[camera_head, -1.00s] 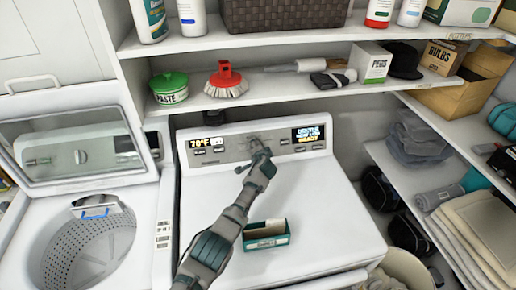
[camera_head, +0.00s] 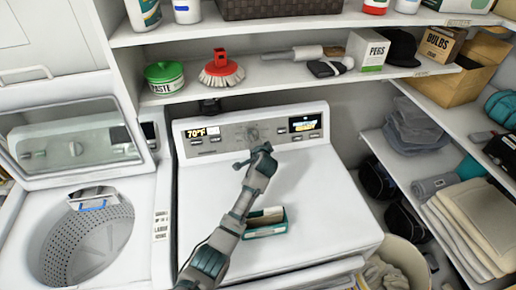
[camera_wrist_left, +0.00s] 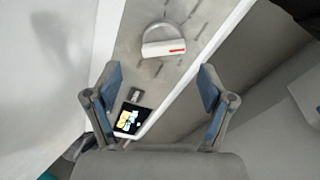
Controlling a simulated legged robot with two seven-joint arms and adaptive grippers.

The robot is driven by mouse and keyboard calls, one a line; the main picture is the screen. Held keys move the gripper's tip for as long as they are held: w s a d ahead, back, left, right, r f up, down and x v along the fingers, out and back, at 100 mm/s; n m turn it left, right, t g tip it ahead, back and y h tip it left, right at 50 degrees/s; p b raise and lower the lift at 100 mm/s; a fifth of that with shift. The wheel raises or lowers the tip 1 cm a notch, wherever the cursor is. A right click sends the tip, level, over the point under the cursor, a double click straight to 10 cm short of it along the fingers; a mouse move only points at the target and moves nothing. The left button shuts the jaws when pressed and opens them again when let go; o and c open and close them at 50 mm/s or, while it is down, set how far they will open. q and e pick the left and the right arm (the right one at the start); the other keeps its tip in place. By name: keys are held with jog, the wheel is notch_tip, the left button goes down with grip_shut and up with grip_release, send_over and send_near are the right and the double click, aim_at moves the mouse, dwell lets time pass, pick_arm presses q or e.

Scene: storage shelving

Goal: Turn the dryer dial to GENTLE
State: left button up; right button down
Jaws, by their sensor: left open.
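The dryer (camera_head: 330,190) is white, with a grey control panel along its back. Its round dial (camera_head: 253,134) is near the middle of the panel. In the left wrist view the dial (camera_wrist_left: 164,40) has a white bar with a red mark at its right end. My left gripper (camera_head: 260,152) is in front of and just below the dial, apart from it. In the left wrist view my left gripper (camera_wrist_left: 160,75) is open and empty, with the dial beyond the fingertips. The lit display (camera_head: 305,123) is right of the dial; its text is too small to read surely. My right gripper is out of view.
A teal box (camera_head: 266,231) sits on the dryer top beside my left arm. An open washer (camera_head: 85,235) stands at the left. A shelf above the panel holds a green paste tub (camera_head: 164,77) and a red brush (camera_head: 221,70). The dryer top's right side is clear.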

pick_arm(q)
jog(key=v, duration=0.5)
jog(key=shift+s, duration=0.3)
